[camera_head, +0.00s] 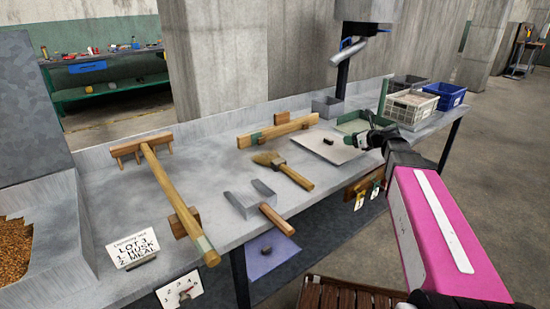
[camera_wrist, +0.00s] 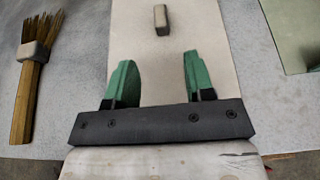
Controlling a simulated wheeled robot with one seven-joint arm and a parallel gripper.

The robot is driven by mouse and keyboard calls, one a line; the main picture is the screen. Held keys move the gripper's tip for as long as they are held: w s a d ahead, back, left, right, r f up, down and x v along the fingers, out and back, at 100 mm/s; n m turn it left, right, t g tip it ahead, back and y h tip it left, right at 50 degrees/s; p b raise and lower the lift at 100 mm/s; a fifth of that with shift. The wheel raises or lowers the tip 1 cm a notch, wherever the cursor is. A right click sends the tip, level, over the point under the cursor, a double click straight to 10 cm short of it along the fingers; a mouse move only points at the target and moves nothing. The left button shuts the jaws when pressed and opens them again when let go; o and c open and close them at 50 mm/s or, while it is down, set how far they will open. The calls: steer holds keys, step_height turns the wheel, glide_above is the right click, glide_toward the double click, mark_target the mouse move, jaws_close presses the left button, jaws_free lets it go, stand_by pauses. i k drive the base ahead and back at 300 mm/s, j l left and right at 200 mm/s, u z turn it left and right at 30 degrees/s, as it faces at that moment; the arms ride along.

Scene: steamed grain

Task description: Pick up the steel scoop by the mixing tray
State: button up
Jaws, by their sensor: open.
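The steel scoop (camera_head: 240,205) lies on the grey metal bench, with its wooden handle (camera_head: 277,220) toward the front edge. It does not show in the wrist view. My gripper (camera_head: 368,130) is at the right part of the bench, well to the right of and behind the scoop. In the wrist view its two green fingers (camera_wrist: 153,80) are apart with nothing between them. A pale flat board (camera_head: 325,145) with a small dark block on it lies just left of my gripper; it also shows beneath and beyond the fingers in the wrist view (camera_wrist: 205,30). I cannot tell which thing is the mixing tray.
A brush (camera_head: 295,175) lies between scoop and board, and shows at left in the wrist view (camera_wrist: 25,100). A long wooden rake (camera_head: 168,185) lies left of the scoop. A wooden block tool (camera_head: 275,130) is behind. Crates (camera_head: 410,108) stand at the right end.

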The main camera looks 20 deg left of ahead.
mark_target(256, 198)
steer(key=k+l+u, duration=0.15)
steer(key=l+u, duration=0.25)
steer(key=k+l+u, duration=0.1)
steer(key=u, duration=0.3)
steer(key=k+l+u, duration=0.1)
steer(key=k+u, duration=0.3)
steer(key=i, duration=0.05)
